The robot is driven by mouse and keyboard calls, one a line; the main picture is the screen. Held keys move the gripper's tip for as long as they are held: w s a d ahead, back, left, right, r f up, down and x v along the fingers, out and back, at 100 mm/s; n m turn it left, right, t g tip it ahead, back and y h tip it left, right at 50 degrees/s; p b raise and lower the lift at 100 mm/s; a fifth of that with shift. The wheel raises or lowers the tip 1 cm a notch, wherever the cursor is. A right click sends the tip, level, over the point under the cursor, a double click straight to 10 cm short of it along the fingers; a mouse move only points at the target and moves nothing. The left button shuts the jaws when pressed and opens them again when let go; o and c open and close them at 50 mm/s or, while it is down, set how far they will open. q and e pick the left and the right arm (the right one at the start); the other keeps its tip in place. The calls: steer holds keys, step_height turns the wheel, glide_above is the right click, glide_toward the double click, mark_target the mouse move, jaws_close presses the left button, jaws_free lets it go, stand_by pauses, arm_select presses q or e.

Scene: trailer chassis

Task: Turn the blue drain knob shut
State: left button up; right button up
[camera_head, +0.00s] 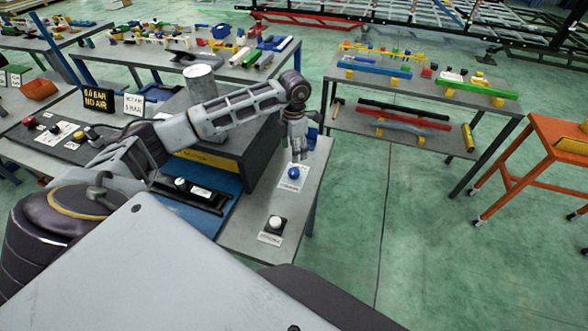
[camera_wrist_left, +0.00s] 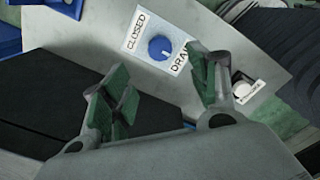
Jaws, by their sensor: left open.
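The blue drain knob (camera_head: 294,173) sits on a white label plate on the grey table, near its right edge. In the left wrist view the blue knob (camera_wrist_left: 160,48) has a pale pointer mark, and its plate reads "CLOSED" at one end and a partly hidden "DRA..." at the other. My left gripper (camera_head: 297,150) hangs just above and behind the knob, apart from it. In the left wrist view the left gripper (camera_wrist_left: 160,88) is open and empty, with green-padded fingers; the right-hand finger covers part of the label. My right gripper is not in view.
A white knob (camera_head: 275,222) on a dark base stands nearer on the same table; it also shows in the left wrist view (camera_wrist_left: 242,88). A dark box (camera_head: 232,150) stands left of the blue knob. Green floor is open to the right, before an orange cart (camera_head: 548,140).

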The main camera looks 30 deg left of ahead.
mark_target(294, 171)
arm_select(q)
step_height(294, 171, down, 11)
steer(key=shift+p, duration=1.15)
steer(key=c, duration=1)
steer(key=shift+c, duration=0.2)
